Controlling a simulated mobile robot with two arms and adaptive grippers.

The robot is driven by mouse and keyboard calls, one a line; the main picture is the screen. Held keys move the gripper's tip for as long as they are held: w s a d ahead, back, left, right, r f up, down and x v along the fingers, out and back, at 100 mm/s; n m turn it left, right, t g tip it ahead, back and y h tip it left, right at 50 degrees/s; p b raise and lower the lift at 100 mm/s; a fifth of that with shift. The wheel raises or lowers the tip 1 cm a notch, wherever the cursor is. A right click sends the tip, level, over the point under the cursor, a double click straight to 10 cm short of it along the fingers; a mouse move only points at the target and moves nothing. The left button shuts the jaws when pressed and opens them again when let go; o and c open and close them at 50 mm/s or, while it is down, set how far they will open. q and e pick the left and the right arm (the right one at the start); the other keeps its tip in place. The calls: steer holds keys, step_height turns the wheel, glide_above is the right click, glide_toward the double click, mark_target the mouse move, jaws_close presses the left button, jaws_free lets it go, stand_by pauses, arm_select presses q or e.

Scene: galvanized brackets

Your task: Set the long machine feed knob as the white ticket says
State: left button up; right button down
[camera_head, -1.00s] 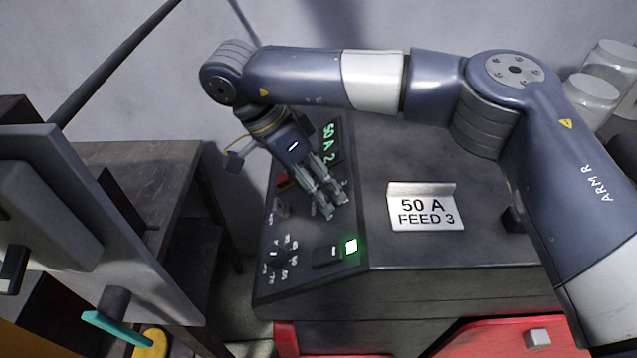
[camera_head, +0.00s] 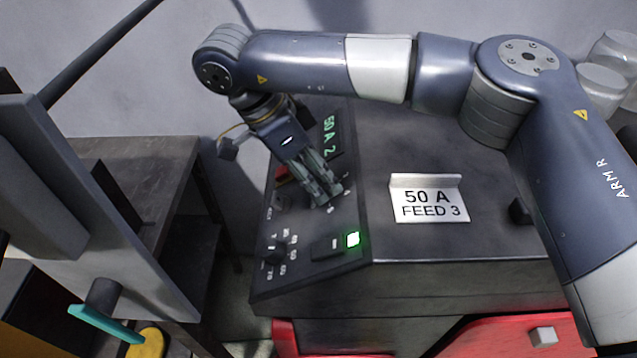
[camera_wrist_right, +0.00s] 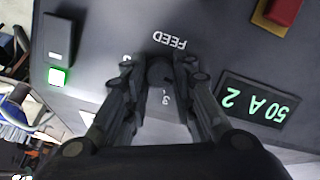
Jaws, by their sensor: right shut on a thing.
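The white ticket (camera_head: 430,208) stands on top of the dark machine (camera_head: 450,150) and reads "50 A FEED 3". The machine's green display (camera_head: 329,138) reads "50 A 2"; it also shows in the right wrist view (camera_wrist_right: 262,104). My right gripper (camera_head: 330,203) is down at the sloped panel, its fingers shut around the feed knob. In the right wrist view the dark feed knob (camera_wrist_right: 160,72) sits between the fingertips, below the upside-down word "FEED". A "3" shows near it; the fingers hide part of the scale. My left gripper is not in view.
A second knob (camera_head: 276,251) with a number scale is at the panel's lower left. A dark switch (camera_head: 327,248) and a lit green lamp (camera_head: 353,240) are beside it. A red button (camera_head: 283,174) is behind my right gripper. A dark table (camera_head: 150,165) stands left.

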steer(key=m+t+b, duration=0.1)
steer(key=m+b, duration=0.3)
steer(key=shift+f, duration=0.2)
steer(key=m+b, duration=0.1)
steer(key=m, duration=0.1)
steer(key=m+b, duration=0.1)
steer(key=m, duration=0.1)
steer(key=shift+s+a+r+m+t+h+b, duration=0.1)
steer(key=shift+s+m+t+h+b, duration=0.05)
steer(key=shift+m+t+h+b, duration=0.2)
stand_by(0.3)
steer(key=c, duration=1.3)
jaws_free()
steer(key=shift+a+r, duration=0.1)
steer(key=shift+r, duration=0.1)
steer(key=shift+v, duration=3.55)
